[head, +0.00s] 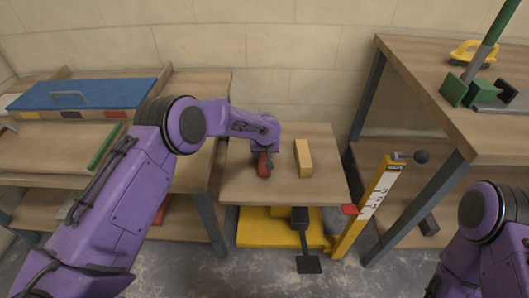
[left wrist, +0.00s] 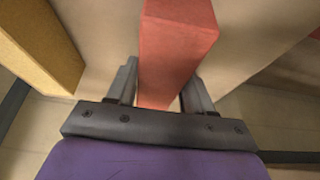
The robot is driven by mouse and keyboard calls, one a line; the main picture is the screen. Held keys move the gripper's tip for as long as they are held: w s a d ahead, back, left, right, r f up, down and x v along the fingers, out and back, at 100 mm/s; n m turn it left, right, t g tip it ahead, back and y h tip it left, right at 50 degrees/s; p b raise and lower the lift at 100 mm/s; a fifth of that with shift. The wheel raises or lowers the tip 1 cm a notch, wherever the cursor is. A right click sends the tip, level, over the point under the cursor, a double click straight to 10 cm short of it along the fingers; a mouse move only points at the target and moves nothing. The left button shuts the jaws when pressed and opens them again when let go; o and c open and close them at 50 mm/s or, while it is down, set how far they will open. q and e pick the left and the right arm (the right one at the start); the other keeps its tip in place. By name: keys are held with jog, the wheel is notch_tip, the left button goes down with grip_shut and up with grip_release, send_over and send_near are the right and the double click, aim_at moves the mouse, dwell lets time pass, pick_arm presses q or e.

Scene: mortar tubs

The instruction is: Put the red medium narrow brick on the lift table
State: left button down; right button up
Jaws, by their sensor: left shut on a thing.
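The red medium narrow brick (head: 263,167) is between the jaws of my left gripper (head: 263,155), over the left part of the lift table's wooden top (head: 285,190). In the left wrist view the red brick (left wrist: 176,45) stands out between the two fingers of the left gripper (left wrist: 167,82), which is shut on it. The brick's lower end is at or close to the tabletop; I cannot tell whether it touches. My right arm shows at the right edge, but its gripper is out of view.
A yellow-tan brick (head: 303,158) stands on the lift table right of the red one. It shows in the left wrist view (left wrist: 42,40) too. A yellow post with a scale (head: 367,208) rises at the table's right. Workbenches flank it, one with a blue board (head: 85,93).

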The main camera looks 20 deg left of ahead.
pick_arm(q)
jog(key=shift+f, duration=0.25)
jog(key=shift+c, duration=1.8)
grip_release()
